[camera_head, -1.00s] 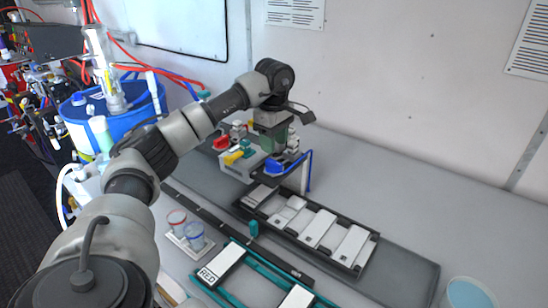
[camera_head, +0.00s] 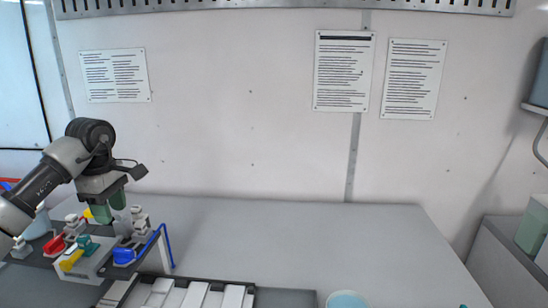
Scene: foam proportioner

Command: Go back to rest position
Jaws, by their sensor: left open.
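My left gripper (camera_head: 110,208) comes in from the left with its green-padded fingers pointing down. It is open, with nothing seen between its fingers. It hangs over or just behind the grey device with red, yellow, teal and blue levers (camera_head: 98,255). I cannot tell whether the fingers touch the device. My right gripper is out of view.
The black rack with white blocks (camera_head: 190,292) is cut off by the bottom edge. A light-blue round container (camera_head: 347,299) stands to its right. The grey worktop (camera_head: 310,240) is clear in the middle. Grey cabinets (camera_head: 508,265) stand at the right, with a wall behind.

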